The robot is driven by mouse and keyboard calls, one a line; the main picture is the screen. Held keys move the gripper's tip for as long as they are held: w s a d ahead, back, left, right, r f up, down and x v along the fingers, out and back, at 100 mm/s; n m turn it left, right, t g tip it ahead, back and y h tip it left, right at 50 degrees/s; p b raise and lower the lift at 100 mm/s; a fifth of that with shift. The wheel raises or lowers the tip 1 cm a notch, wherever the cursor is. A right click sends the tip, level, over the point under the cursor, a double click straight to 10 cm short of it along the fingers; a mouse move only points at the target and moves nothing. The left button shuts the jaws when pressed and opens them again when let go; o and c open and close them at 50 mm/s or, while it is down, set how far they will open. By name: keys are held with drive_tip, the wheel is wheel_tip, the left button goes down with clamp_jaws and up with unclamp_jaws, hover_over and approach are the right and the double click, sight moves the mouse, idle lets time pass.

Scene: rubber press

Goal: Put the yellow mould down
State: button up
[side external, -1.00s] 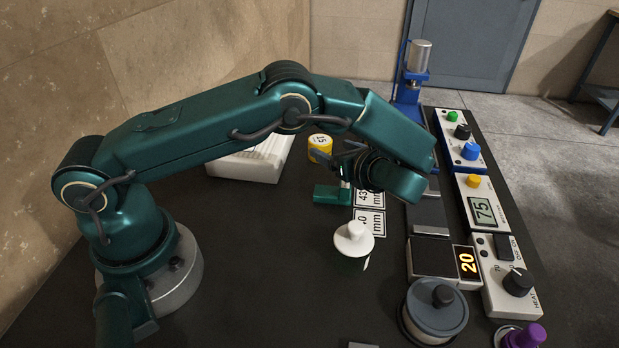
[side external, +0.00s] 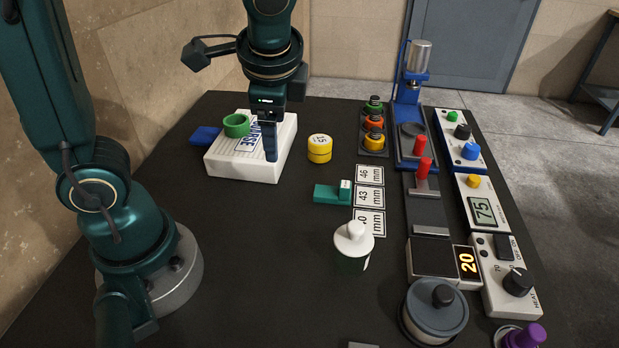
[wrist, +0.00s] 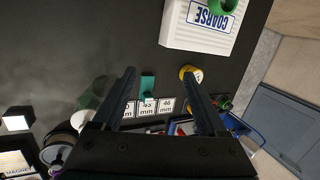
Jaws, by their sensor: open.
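A yellow round pot with a white-labelled top (side external: 319,149) stands upright on the dark table, right of the white block. It also shows in the wrist view (wrist: 188,71), partly behind the right finger. A second yellow round piece (side external: 374,140) sits at the near end of a small dark rack; I cannot tell from looks alone which one is the mould. My gripper (side external: 270,157) points down, and in the side view its finger overlaps the white block. In the wrist view my gripper (wrist: 158,71) is open, with nothing between its fingers.
A white block marked COARSE (side external: 225,165) carries a green ring (side external: 236,125). A teal block (side external: 328,194) lies beside mm labels (side external: 369,197). A white-lidded pot (side external: 353,243), a grey lidded pot (side external: 437,308) and control boxes (side external: 484,208) stand right.

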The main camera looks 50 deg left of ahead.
drive_tip(key=s+d+r+n+t+h, duration=0.1)
drive_tip(key=s+d+n+t+h, duration=0.2)
drive_tip(key=s+n, duration=0.4)
drive_tip(key=shift+s+d+n+t+h, duration=0.15)
drive_tip(key=shift+d+n+t+h, duration=0.15)
drive_tip(key=shift+d+n+h, duration=0.25)
idle(0.7)
